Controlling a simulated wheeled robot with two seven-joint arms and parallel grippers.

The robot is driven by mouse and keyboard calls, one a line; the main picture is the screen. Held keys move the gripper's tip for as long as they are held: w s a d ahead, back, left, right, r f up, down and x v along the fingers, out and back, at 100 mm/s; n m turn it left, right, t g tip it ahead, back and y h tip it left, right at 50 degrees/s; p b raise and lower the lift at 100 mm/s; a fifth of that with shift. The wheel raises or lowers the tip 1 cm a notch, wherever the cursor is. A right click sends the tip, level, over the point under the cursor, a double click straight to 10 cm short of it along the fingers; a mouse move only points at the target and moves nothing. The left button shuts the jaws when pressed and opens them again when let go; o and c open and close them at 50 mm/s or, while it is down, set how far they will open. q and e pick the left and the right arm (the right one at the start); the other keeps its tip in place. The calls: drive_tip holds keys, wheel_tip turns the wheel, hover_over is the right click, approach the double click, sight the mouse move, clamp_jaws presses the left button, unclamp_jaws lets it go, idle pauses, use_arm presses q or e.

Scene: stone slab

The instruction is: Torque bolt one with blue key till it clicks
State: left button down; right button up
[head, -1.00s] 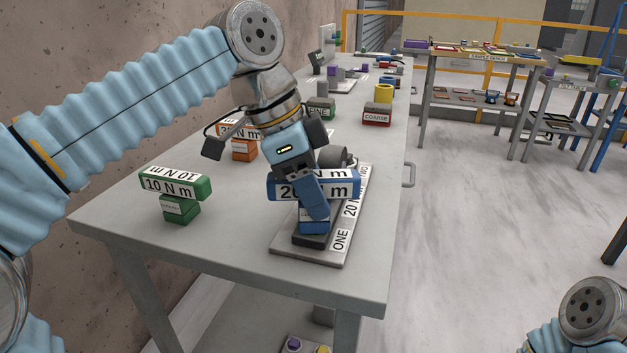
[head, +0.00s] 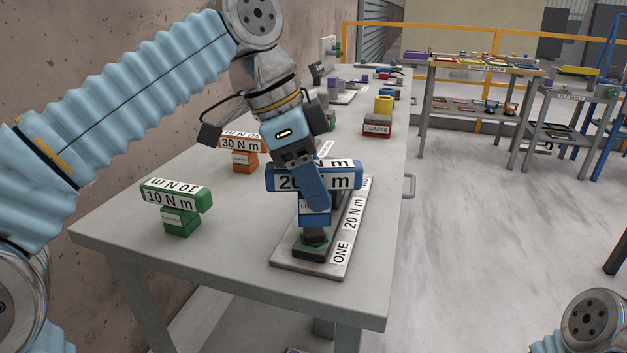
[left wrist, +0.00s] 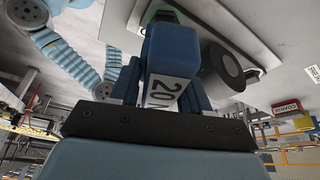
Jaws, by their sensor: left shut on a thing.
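My left gripper (head: 310,192) is shut on the blue key (head: 345,177), marked 20 N m, upright above the near end of a grey plate (head: 338,268). The plate is lettered ONE and 20 N m. Below the key's blue lower block is a dark round neck, above a dark block with a green hex edge, the bolt one place (head: 312,247). I cannot tell whether key and bolt touch. In the left wrist view the key (left wrist: 172,50) stands between the fingers, with a dark cylinder (left wrist: 222,66) beside it. My right gripper is out of frame.
A green 10 N m key (head: 175,196) stands at the left on a green block. An orange 30 N m key (head: 242,145) stands behind my gripper. A COARSE block (head: 377,128) with a yellow ring stands farther back. The bench's near left top is clear.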

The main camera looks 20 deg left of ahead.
use_arm(q)
drive_tip(key=shift+r, duration=2.5)
